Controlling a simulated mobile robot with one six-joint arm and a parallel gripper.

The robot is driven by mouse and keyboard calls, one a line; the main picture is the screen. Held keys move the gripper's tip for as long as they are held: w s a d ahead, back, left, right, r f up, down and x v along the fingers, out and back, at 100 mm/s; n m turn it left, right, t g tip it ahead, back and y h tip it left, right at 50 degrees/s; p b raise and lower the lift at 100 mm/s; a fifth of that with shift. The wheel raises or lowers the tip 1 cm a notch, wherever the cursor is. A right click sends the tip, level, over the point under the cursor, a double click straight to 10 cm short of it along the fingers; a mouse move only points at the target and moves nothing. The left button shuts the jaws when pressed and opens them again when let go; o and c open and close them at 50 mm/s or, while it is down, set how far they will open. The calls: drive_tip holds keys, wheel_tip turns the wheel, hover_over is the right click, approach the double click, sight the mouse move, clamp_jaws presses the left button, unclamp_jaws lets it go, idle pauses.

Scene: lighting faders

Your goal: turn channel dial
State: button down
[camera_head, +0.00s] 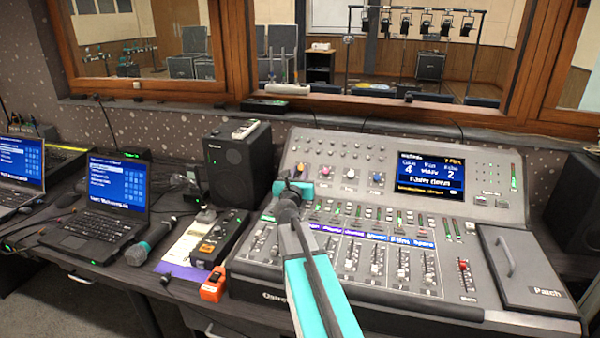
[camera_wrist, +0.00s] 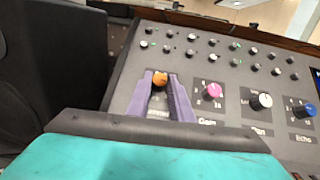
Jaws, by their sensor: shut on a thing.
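An orange dial (camera_wrist: 160,78) stands at the left end of a row of dials on the mixing console (camera_head: 480,160). My gripper (camera_wrist: 160,82) has its two purple fingers on either side of this dial and is shut on it. The label below the dial is mostly hidden between the fingers. In the head view, my teal and grey arm reaches over the console and my gripper (camera_head: 297,180) is at its upper left. To the right are a pink dial (camera_wrist: 211,90) labelled Gain, a white dial (camera_wrist: 262,101) and a blue dial (camera_wrist: 304,110) labelled Echo.
Small knobs line the panel above the dials. Faders fill the lower console, with a red one (camera_head: 464,266) at the right. A lit screen (camera_head: 430,174) shows 4 and 2. A black speaker (camera_head: 237,162), a laptop (camera_head: 103,195) and a microphone (camera_head: 150,243) are on the left.

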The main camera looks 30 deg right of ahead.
drive_tip(key=shift+w+a+f+m+b, duration=0.1)
drive_tip(key=shift+m+b, duration=0.2)
drive_tip(key=shift+m, duration=0.1)
drive_tip(key=shift+w+a+m+g+h+b, duration=0.1)
drive_tip(key=shift+m+g+h+b, duration=0.2)
drive_tip(key=shift+m+g+h, duration=0.25)
drive_tip(key=m, duration=0.1)
drive_tip(key=m+g+h, duration=0.1)
drive_tip(key=m+g+b, duration=0.1)
drive_tip(key=shift+w+a+m+h, duration=0.15)
drive_tip(key=shift+w+m+h, duration=0.1)
drive_tip(key=shift+m+h, duration=0.1)
drive_tip(key=m+g+h, duration=0.1)
drive_tip(key=m+g, duration=0.2)
drive_tip(key=shift+w+a+m, duration=0.1)
drive_tip(key=shift+w+m, duration=0.05)
drive_tip(key=shift+m, duration=0.15)
drive_tip(key=shift+m+g+h, duration=0.3)
drive_tip(key=shift+m+g, duration=0.45)
drive_tip(key=shift+m, duration=0.05)
drive_tip(key=c, duration=1.6)
unclamp_jaws()
drive_tip(key=shift+r, duration=0.2)
